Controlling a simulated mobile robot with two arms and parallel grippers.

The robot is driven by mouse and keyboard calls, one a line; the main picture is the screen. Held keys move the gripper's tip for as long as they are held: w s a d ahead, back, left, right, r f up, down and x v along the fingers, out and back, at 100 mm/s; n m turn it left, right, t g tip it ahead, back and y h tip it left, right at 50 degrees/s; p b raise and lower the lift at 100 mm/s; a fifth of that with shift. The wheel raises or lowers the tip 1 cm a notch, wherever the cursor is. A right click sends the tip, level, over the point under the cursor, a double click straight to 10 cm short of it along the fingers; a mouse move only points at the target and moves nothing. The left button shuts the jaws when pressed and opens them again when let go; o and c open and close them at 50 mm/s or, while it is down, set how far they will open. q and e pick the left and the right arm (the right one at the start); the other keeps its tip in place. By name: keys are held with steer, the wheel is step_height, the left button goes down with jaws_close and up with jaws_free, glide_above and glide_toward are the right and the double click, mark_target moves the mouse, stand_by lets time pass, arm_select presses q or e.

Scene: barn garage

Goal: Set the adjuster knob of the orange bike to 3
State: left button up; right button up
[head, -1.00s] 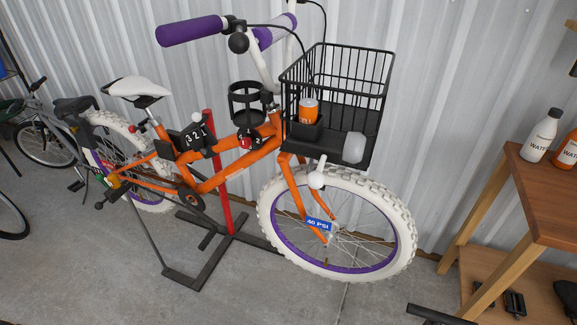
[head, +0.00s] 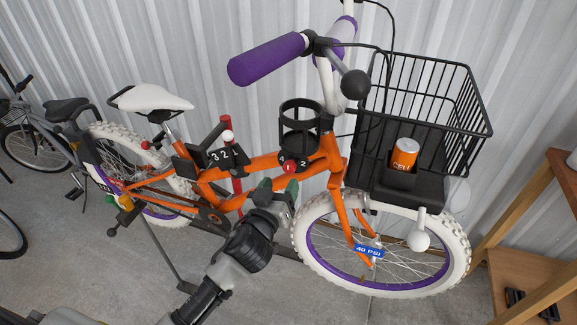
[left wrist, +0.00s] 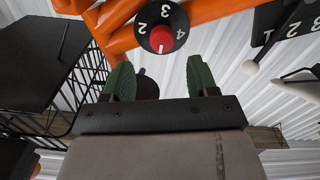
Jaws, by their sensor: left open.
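The orange bike (head: 262,165) stands side-on, its front wheel to the right. Its adjuster knob (head: 290,167) is a small red knob on a black dial on the frame, below the cup holder. In the left wrist view the red knob (left wrist: 162,39) sits on its black dial, with 2, 3 and 4 readable around it. A pale mark shows on the knob's lower part; its exact setting is unclear. My left gripper (head: 277,188) is open and empty, just below the knob. Its green fingertips (left wrist: 160,78) are apart from the knob. My right gripper is out of view.
A black plate marked 3 2 1 (head: 221,156) with a white-balled lever sits left of the knob. The black cup holder (head: 301,128) is above it. The wire basket (head: 425,110) holds an orange can (head: 404,153). A wooden table (head: 560,178) stands at right.

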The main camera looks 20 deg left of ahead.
mark_target(288, 169)
arm_select(q)
steer(key=w, duration=0.5)
steer(key=shift+p, duration=0.3)
steer(key=shift+w, duration=0.75)
steer(key=shift+f, duration=0.1)
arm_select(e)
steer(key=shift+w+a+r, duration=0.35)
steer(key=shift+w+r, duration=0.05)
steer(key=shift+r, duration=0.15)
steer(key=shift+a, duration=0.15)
arm_select(q)
steer(key=c, duration=0.9)
steer(key=shift+c, duration=0.2)
